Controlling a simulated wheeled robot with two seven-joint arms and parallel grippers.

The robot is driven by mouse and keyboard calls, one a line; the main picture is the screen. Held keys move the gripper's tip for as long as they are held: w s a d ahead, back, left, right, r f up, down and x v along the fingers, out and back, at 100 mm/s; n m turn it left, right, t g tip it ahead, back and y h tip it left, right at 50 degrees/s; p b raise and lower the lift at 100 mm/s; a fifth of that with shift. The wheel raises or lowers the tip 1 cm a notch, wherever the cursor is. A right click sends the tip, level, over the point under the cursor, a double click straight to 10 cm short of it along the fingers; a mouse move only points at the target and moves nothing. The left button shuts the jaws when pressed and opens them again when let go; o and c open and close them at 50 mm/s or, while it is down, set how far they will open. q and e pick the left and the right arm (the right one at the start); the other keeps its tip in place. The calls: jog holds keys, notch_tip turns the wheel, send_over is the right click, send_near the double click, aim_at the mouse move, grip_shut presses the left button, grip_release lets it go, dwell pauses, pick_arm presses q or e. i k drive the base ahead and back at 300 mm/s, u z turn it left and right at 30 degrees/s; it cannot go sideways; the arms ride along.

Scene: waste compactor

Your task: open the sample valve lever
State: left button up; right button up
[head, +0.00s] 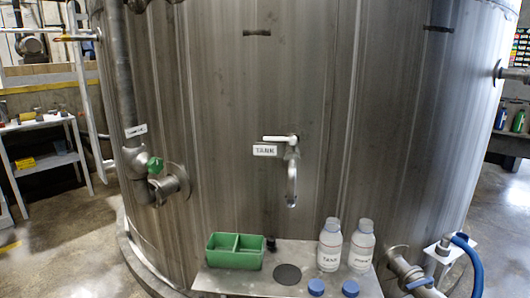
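The sample valve (291,172) is on the front of a large steel tank, with a curved spout pointing down. Its white lever (279,138) lies roughly level and points left from the valve body. A small white label (265,150) with dark print sits just below the lever. Neither of my grippers shows in the head view.
Below the spout, a steel shelf (262,278) holds a green two-part tray (235,251), two white bottles (330,245) and two blue caps (316,287). A pipe with a green-handled valve (155,166) is at left. A blue hose (470,262) is at lower right.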

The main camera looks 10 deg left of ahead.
aim_at(293, 140)
jog(key=k, duration=0.5)
jog(key=z, duration=1.2)
jog(key=i, duration=0.6)
jog(key=u, duration=1.05)
